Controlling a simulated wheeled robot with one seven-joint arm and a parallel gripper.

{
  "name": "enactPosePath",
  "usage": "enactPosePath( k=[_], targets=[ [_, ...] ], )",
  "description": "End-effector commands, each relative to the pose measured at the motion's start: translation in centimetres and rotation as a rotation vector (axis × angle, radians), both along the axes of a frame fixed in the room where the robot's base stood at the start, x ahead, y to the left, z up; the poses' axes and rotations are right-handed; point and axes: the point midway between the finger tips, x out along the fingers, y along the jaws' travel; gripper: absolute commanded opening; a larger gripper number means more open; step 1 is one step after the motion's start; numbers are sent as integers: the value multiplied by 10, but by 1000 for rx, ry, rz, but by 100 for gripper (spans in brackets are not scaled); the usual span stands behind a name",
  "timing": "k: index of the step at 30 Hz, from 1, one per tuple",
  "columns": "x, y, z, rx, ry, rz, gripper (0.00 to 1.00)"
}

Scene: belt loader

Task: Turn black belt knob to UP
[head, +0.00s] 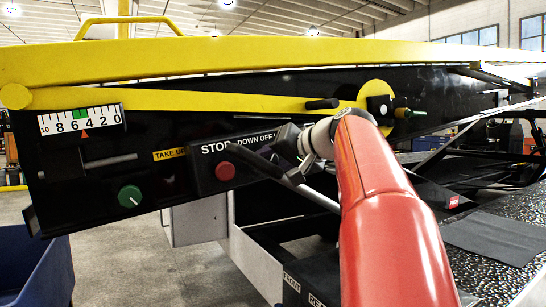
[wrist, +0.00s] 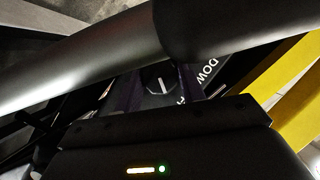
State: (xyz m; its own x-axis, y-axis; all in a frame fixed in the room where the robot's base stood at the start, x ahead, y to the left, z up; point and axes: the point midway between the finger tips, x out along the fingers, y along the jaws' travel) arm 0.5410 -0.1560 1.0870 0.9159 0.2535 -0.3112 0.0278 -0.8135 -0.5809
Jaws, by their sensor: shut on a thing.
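The black belt knob (wrist: 153,88) shows in the wrist view between the two dark fingers of my gripper (wrist: 160,84). A white pointer line on its face runs nearly upright in that picture. The fingers are shut on the knob from both sides. In the head view my gripper (head: 272,152) is at the control box (head: 205,183), under the label reading DOWN OFF, and hides the knob. The UP end of the label is covered by my arm. I cannot tell exactly which word the pointer faces.
A red stop button (head: 225,172) sits just left of my gripper. A green knob (head: 130,196) and a numbered scale (head: 82,119) are farther left. A yellow rail (head: 200,67) runs above. A blue bin (head: 40,272) stands at lower left.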

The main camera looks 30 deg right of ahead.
Motion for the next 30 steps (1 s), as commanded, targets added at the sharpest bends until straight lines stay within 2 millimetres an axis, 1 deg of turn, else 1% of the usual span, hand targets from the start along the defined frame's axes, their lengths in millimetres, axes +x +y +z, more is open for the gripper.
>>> enactPosePath(
  k=[3,5,14,15,19,26,30],
  targets=[
    [0,-1,0,132,6,-1,17],
    [0,-1,-1,168,7,0,17],
    [0,-1,-1,184,7,0,17],
    [0,-1,-1,184,7,0,45],
    [0,-1,-1,182,8,0,61],
    [0,-1,-1,181,7,0,61],
    [-8,-4,1,180,6,-1,61]
  ],
)
